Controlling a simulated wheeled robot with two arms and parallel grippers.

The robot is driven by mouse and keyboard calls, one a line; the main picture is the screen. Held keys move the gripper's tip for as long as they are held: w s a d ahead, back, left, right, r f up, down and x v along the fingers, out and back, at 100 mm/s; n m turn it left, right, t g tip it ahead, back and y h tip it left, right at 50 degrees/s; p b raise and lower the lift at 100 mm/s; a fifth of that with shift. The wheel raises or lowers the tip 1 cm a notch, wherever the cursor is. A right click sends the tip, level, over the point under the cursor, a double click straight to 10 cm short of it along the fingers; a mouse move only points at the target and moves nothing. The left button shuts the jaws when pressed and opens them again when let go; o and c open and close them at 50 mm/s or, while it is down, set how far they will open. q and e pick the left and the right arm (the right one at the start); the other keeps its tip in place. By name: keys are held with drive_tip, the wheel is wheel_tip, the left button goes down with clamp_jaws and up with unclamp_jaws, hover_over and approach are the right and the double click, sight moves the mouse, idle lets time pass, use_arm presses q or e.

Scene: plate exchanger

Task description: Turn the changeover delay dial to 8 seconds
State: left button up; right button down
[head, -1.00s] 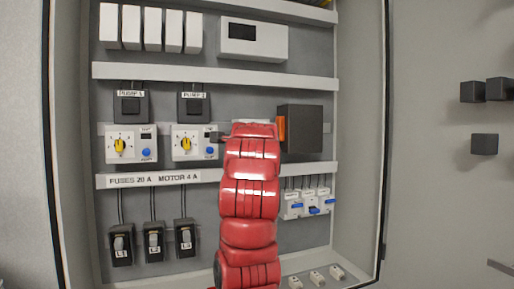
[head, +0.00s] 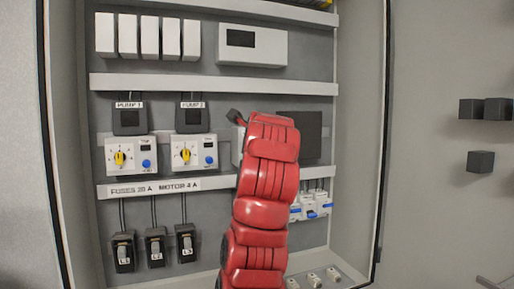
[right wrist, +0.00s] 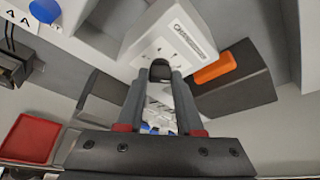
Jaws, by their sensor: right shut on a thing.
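A white device (right wrist: 155,38) with a small printed label and marks on its face is in the right wrist view. Its dark knob (right wrist: 160,68) sits between my right gripper's fingertips (right wrist: 161,77). The gripper is shut on this knob, and the dial's pointer and setting cannot be read. In the head view my red right arm covers most of the device, leaving only a pale edge (head: 237,147) at its left. My left gripper is in neither view.
Two white units with yellow dials (head: 120,158) (head: 186,154) sit to the left. A dark box (head: 302,133) is close on the right, with an orange part (right wrist: 214,67) beside the device. Breakers (head: 312,205) are below. The cabinet's side wall (head: 358,130) bounds the right.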

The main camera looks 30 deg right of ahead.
idle(0.4)
drive_tip(key=c, duration=0.6)
unclamp_jaws()
drive_tip(key=shift+o, duration=0.2)
